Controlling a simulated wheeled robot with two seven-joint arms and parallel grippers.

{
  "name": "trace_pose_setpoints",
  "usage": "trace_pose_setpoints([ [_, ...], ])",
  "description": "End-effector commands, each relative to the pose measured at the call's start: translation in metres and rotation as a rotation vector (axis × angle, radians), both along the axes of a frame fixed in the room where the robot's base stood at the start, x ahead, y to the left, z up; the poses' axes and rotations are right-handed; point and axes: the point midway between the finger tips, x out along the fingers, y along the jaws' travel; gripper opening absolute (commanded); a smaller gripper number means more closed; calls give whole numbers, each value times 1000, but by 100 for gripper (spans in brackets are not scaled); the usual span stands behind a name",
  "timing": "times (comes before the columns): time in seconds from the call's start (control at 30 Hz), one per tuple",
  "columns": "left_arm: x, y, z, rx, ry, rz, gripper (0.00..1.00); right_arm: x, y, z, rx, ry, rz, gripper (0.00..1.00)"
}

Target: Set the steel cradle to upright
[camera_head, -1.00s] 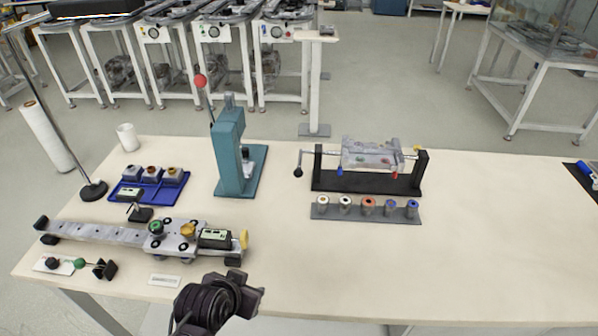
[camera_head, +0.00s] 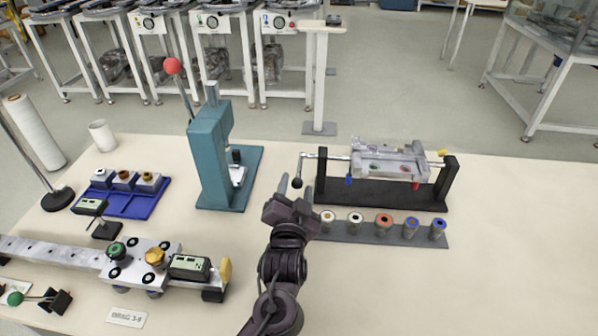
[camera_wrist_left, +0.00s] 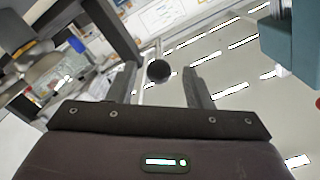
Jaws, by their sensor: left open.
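The steel cradle (camera_head: 372,165) hangs on a shaft between the two posts of a black stand (camera_head: 448,185); its broad face leans toward me, its exact angle hard to tell. A crank with a black ball knob (camera_head: 297,183) sticks out at the left end of the shaft, its knob hanging down. My left gripper (camera_head: 295,187) is open and empty in front of the stand's left side, its fingertips around the knob in the picture. In the left wrist view the knob (camera_wrist_left: 158,71) shows between the fingers (camera_wrist_left: 160,84), not gripped. My right gripper is not in view.
A teal press (camera_head: 210,155) with a red-ball lever stands left of the crank. A grey strip (camera_head: 345,236) with several spools lies in front of the stand. A blue tray (camera_head: 150,208) and a rail with a carriage (camera_head: 130,268) lie at left. The front right table is clear.

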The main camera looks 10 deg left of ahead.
Motion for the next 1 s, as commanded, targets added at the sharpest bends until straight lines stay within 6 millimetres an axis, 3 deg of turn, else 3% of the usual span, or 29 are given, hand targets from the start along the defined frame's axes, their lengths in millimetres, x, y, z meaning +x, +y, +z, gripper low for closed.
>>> trace_pose_setpoints([
  [0.1,22,0,2,0,-1,1,46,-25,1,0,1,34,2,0],
  [0.2,36,0,2,0,-1,-1,46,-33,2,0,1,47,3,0],
  [0.4,51,0,0,-2,2,-1,46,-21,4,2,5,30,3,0],
  [0.67,52,0,0,-3,2,-2,46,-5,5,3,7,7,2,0],
  [1.0,52,0,0,-3,2,-2,3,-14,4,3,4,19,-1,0],
])
